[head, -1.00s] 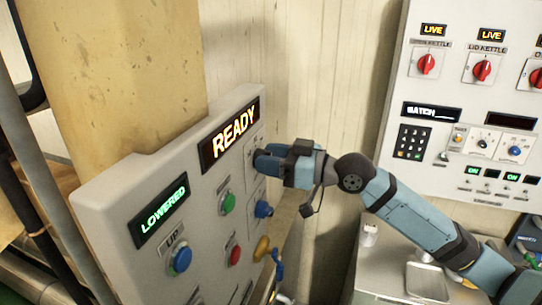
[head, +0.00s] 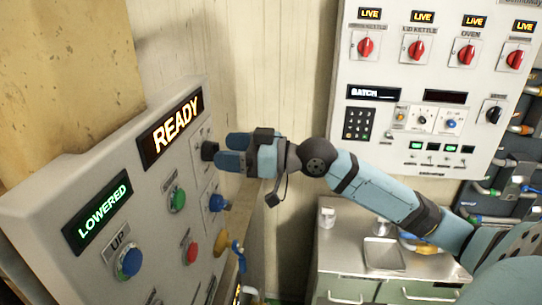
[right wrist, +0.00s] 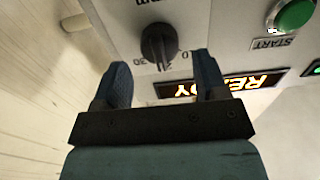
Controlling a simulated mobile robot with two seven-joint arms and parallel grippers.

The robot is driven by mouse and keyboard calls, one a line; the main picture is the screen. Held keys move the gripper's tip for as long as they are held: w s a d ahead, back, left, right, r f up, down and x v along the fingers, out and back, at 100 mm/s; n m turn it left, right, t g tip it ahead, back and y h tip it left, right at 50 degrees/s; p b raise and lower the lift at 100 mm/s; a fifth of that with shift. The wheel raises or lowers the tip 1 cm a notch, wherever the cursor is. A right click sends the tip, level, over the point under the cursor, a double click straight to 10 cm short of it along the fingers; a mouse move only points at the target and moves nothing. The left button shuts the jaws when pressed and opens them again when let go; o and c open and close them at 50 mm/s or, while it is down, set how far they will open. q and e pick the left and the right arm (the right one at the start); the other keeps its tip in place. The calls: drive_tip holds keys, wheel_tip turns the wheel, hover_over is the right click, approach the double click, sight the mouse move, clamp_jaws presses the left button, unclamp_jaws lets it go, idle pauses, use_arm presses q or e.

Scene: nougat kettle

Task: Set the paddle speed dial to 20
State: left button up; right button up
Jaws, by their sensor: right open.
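The black dial (head: 209,150) sits on the sloped grey panel (head: 60,205), below the amber READY display (head: 172,128). In the right wrist view the dial (right wrist: 158,43) appears upside down, with "rpm" lettering and scale marks including 30 and 0. Its exact pointer reading is too small to tell. My right gripper (head: 228,152) is open in front of the dial. In the right wrist view my right gripper (right wrist: 162,62) has one finger to each side of the dial, with gaps, and holds nothing. My left gripper is out of view.
A wall panel (head: 365,150) with red switches hangs at the right. A steel counter (head: 335,255) stands beneath it.

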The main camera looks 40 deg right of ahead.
drive_tip(key=b+v, duration=0.5)
drive_tip(key=v, duration=0.6)
drive_tip(key=shift+s, duration=0.2)
drive_tip(key=shift+d, duration=0.15)
drive_tip(key=w+d+f+m+t+h+p, duration=0.15)
drive_tip(key=d+f+m+h, duration=0.25)
drive_tip(key=f, duration=0.9)
drive_tip(key=s+a+f+m+g+h+p, duration=0.1)
drive_tip(key=a+f+h, duration=0.1)
drive_tip(key=f, duration=0.7)
drive_tip(key=s+a+f+m+h+p, duration=0.1)
drive_tip(key=s+f, duration=0.1)
drive_tip(key=f, duration=0.7)
drive_tip(key=s+a+f+g+h, duration=0.1)
drive_tip(key=s+a+f, duration=0.4)
drive_tip(key=a+f, duration=0.3)
drive_tip(key=s+a+f+g+p, duration=0.1)
drive_tip(key=s+a+f+g, duration=0.1)
drive_tip(key=s+a+f, duration=0.3)
drive_tip(key=a+f, duration=0.2)
drive_tip(key=a, duration=0.2)
drive_tip(key=shift+s+a+f+n+h, duration=0.15)
drive_tip(key=shift+a+f+n+h, duration=0.15)
drive_tip(key=shift+f+h, duration=0.1)
